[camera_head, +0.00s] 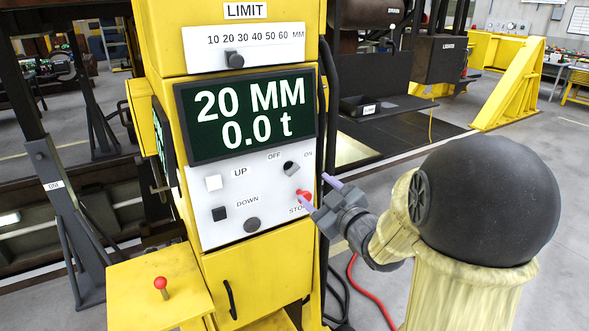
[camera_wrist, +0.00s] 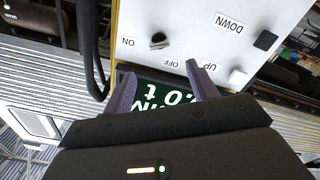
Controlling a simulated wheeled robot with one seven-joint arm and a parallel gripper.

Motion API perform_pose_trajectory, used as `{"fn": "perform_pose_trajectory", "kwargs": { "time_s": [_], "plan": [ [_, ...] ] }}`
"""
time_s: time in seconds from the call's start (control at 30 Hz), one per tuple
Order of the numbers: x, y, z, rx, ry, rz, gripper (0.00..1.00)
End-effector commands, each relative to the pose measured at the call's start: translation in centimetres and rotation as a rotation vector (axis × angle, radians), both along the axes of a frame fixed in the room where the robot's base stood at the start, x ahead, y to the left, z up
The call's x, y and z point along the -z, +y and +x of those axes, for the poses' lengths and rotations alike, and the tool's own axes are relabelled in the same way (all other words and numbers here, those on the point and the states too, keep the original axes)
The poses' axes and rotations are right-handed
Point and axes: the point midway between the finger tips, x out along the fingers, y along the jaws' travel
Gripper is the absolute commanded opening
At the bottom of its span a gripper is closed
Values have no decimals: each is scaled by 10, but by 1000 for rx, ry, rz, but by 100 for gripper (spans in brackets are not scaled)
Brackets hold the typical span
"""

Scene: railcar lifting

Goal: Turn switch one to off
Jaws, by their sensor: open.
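A small dark rotary switch (camera_head: 291,168) sits on the white control panel (camera_head: 215,228), below the OFF and ON labels. In the wrist view the switch (camera_wrist: 158,41) lies between ON on the left and OFF on the right. Its exact setting is too small to tell. No "one" label shows beside it. My gripper (camera_head: 319,192) is open and empty at the panel's right edge, right of and below the switch in the head view. In the wrist view my gripper (camera_wrist: 160,72) has its two purple fingers apart, with the switch beyond the gap between them.
A red stop button (camera_head: 305,195) is close to one finger. UP (camera_head: 213,182) and DOWN (camera_head: 219,213) buttons sit on the panel's left. Above is a display (camera_head: 246,115) reading 20 MM and 0.0 t. Black hoses (camera_head: 329,110) run down the cabinet's right side.

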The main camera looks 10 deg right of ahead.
Motion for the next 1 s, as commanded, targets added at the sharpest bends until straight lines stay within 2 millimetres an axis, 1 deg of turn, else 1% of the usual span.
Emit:
{"fn": "perform_pose_trajectory", "kwargs": {
  "time_s": [0.03, 0.4, 0.5, 0.6, 0.73, 0.97, 1.0],
  "plan": [
    [-1, 3, 10, -3, 2, 0, 58],
    [-2, 24, 72, -2, 0, 0, 58],
    [-1, 28, 86, -1, 2, 0, 58],
    [-1, 32, 97, -1, 1, 1, 58],
    [0, 34, 104, 0, 1, 1, 58],
    [0, 34, 104, 1, 1, 0, 58],
    [0, 34, 104, 1, 1, 0, 54]
  ]
}}
